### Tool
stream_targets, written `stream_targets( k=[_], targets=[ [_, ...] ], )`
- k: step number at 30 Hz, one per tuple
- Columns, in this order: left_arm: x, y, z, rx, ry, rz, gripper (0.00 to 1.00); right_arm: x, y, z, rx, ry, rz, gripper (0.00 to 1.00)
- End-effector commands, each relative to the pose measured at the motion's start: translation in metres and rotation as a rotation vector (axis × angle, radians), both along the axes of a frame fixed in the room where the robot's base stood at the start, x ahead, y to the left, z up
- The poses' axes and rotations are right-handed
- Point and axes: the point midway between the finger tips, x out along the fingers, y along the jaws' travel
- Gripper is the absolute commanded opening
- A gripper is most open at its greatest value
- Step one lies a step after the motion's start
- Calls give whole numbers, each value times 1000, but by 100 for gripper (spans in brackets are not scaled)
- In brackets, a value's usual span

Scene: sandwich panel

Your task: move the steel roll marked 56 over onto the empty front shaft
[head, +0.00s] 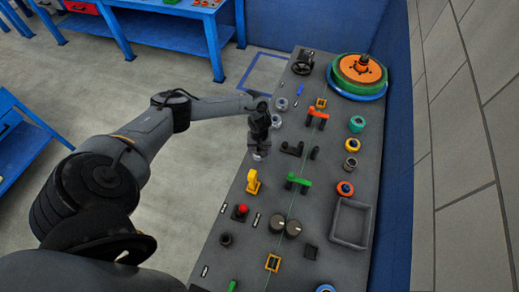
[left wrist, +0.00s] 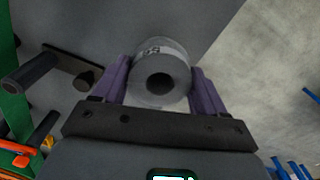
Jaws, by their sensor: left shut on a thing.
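My left gripper (head: 258,148) is over the left edge of the grey panel (head: 335,100). In the left wrist view its purple fingers (left wrist: 160,72) are shut on both sides of a steel roll (left wrist: 176,60), whose dark central hole faces the camera. A partly turned number, which looks like 56, shows on the roll's rim. In the head view the roll (head: 259,156) is small and partly hidden by the gripper. Black shaft-like fittings (head: 292,149) are right of the gripper; one also shows at left in the wrist view (left wrist: 32,74). I cannot tell which is the front shaft. My right gripper is not in view.
A yellow upright part (head: 252,181) stands just below my gripper. Green (head: 299,183) and orange (head: 317,115) fittings stand nearby. Coloured rings, such as a teal one (head: 357,124), line the right side. An open grey tray (head: 351,222) is lower right.

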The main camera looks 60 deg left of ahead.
Motion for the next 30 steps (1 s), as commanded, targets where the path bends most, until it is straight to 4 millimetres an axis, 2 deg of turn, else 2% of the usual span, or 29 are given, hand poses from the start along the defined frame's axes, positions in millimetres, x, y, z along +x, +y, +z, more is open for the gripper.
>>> stream_targets(
  k=[30],
  targets=[
    [0, 0, -47, -1, -1, 0, 29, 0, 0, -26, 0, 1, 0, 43]
  ],
)
